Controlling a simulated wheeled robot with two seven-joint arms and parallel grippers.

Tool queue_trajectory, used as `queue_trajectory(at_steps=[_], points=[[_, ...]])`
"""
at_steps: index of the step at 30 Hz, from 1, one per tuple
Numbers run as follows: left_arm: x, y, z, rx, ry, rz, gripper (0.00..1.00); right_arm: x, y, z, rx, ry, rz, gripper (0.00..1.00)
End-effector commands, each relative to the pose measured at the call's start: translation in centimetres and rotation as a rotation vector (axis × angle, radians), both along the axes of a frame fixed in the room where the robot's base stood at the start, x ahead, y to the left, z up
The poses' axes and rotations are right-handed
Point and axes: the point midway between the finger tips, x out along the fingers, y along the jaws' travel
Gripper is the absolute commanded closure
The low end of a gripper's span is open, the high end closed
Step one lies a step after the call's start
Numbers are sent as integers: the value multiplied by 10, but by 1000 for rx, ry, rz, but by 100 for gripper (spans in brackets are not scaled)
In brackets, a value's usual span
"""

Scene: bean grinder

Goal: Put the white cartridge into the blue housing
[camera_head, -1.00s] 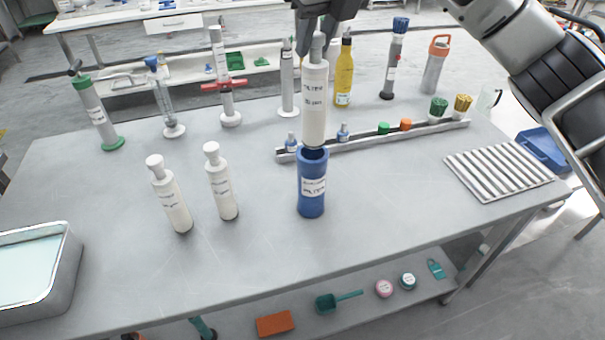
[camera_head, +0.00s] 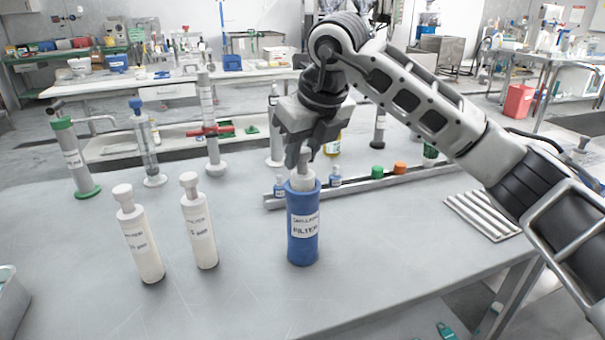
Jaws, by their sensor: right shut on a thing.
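The blue housing (camera_head: 303,238) stands upright on the grey table, its label facing me. The white cartridge (camera_head: 302,182) is inside it, with only its top and knob showing above the blue rim. My right gripper (camera_head: 303,160) is above the housing, pointing down and shut on the cartridge's knob. The fingers hide part of the knob. Two more white cartridges stand upright on the table to the left, one farther left (camera_head: 141,240) and one nearer the housing (camera_head: 199,230). My left gripper is not in view.
A rail (camera_head: 385,180) with small bottles and coloured caps lies behind the housing. A green-capped cylinder (camera_head: 75,160) and other lab columns stand at back left. The front table area is clear.

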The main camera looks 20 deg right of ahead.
Motion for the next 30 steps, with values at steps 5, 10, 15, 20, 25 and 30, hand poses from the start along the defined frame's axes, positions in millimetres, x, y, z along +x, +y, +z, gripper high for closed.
queue_trajectory(at_steps=[5,10,15,20,25,30], points=[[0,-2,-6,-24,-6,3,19,0,0,-21,-2,4,0,100],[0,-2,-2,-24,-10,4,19,0,0,-19,-2,4,0,100],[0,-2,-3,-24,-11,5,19,0,0,-21,-2,4,0,60],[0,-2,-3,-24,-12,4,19,0,0,-21,-2,3,0,52],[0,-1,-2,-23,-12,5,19,0,0,-19,-2,3,0,52],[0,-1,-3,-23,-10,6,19,-5,-2,-3,-3,0,-1,52]])
